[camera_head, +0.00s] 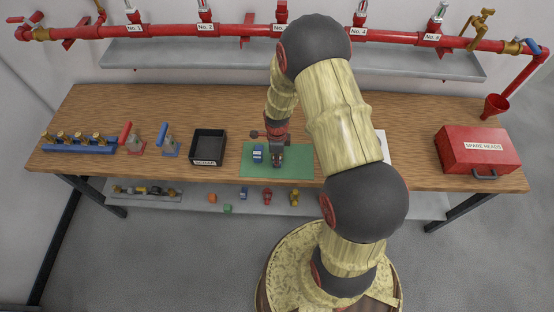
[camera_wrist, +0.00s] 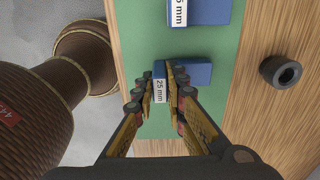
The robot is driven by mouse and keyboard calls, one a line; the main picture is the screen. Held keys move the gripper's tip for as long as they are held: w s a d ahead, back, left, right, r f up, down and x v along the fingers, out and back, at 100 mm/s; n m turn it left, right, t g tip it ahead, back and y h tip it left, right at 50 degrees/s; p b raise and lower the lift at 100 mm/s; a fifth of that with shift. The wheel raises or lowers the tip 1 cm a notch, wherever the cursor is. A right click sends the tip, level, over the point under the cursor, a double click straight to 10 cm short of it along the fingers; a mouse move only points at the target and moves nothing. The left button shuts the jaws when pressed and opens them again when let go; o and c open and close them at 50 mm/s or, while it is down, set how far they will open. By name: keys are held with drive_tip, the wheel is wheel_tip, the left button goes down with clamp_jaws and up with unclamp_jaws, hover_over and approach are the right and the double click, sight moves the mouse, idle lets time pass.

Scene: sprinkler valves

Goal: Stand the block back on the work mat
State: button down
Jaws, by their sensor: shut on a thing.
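The green work mat (camera_head: 300,172) lies on the wooden workbench; it also shows in the wrist view (camera_wrist: 228,48). My gripper (camera_head: 278,162) is low over the mat's middle. In the wrist view my gripper (camera_wrist: 161,88) is shut on a blue block (camera_wrist: 159,68) with a white "25 mm" label. Blue also shows beyond the right finger; the fingers hide part of the block. I cannot tell whether the block touches the mat. A second blue block (camera_head: 258,153) with a white label stands on the mat to the left; it shows at the wrist view's top edge (camera_wrist: 205,12).
A black scrap tray (camera_head: 208,147) is left of the mat. A dark hollow cylinder (camera_wrist: 280,72) is on the wood beside the mat. A red spare-heads box (camera_head: 478,150) stands at the right. A red pipe (camera_head: 225,31) runs behind.

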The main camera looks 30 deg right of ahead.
drive_tip(key=shift+f, duration=0.1)
drive_tip(key=c, duration=1.8)
unclamp_jaws()
